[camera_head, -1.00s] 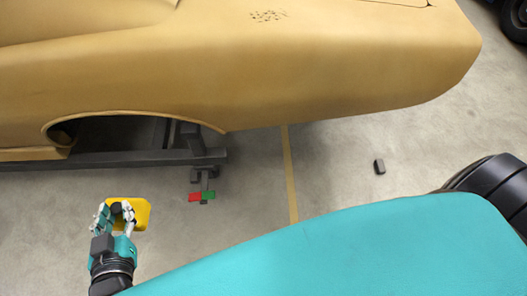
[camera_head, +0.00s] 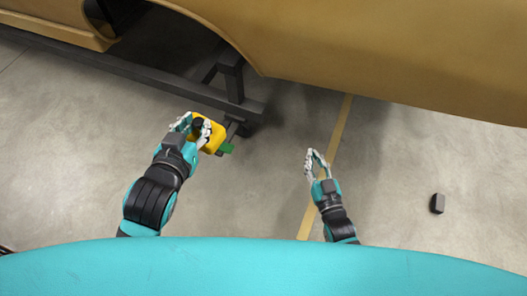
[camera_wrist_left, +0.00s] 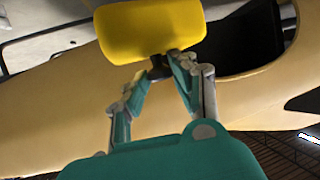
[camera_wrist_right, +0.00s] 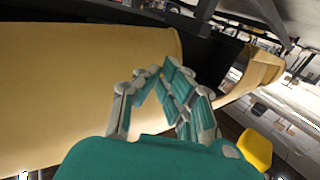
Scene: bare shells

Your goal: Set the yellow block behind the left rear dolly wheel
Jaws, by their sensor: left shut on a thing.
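The yellow block (camera_head: 210,135) has a black knob on top, and my left gripper (camera_head: 198,126) is shut on that knob. The block also shows beyond the fingers in the left wrist view (camera_wrist_left: 150,28) and at the right wrist view's lower right (camera_wrist_right: 255,150). The dark dolly frame (camera_head: 234,84) runs under the tan car shell, and its end with the wheel (camera_head: 240,128) is just right of the block. The wheel is mostly hidden.
The tan car shell (camera_head: 380,60) overhangs the dolly and fills the top right. A yellow floor line (camera_head: 340,125) passes by my right gripper. Floor at left is clear.

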